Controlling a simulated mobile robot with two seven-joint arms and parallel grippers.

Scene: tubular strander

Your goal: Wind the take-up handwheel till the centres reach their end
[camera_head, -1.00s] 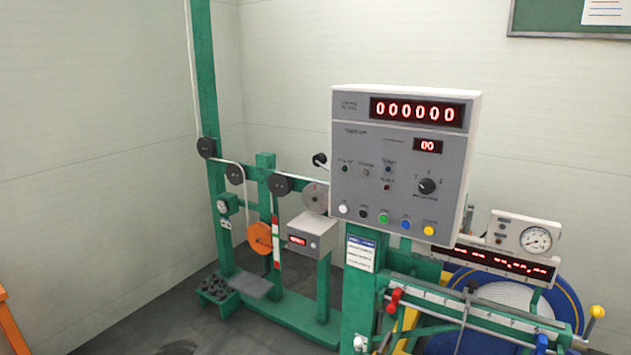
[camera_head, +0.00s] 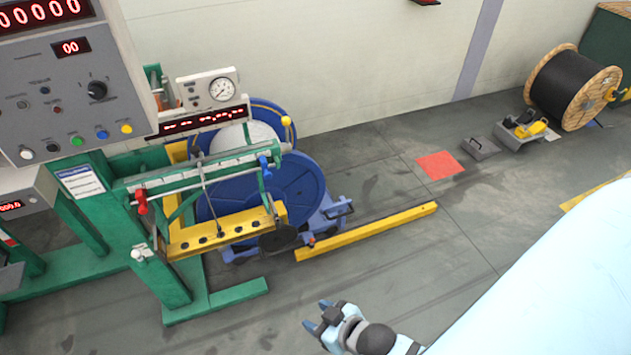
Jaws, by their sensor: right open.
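The take-up stands left of centre, with a large blue reel (camera_head: 302,190) in a green and yellow frame. A dark round part (camera_head: 280,239) at the right end of the yellow beam (camera_head: 220,232) looks like the handwheel, but its details are too small to be sure. The centres cannot be made out clearly. My right gripper (camera_head: 317,314) is at the bottom middle, open and empty, in front of the take-up and apart from it. My left gripper is not in view.
The grey control panel (camera_head: 62,95) stands at the upper left. A yellow floor rail (camera_head: 367,232) runs right from the take-up. A wooden drum of black cable (camera_head: 568,88) stands at the far right. The floor around the red floor patch (camera_head: 440,165) is mostly clear.

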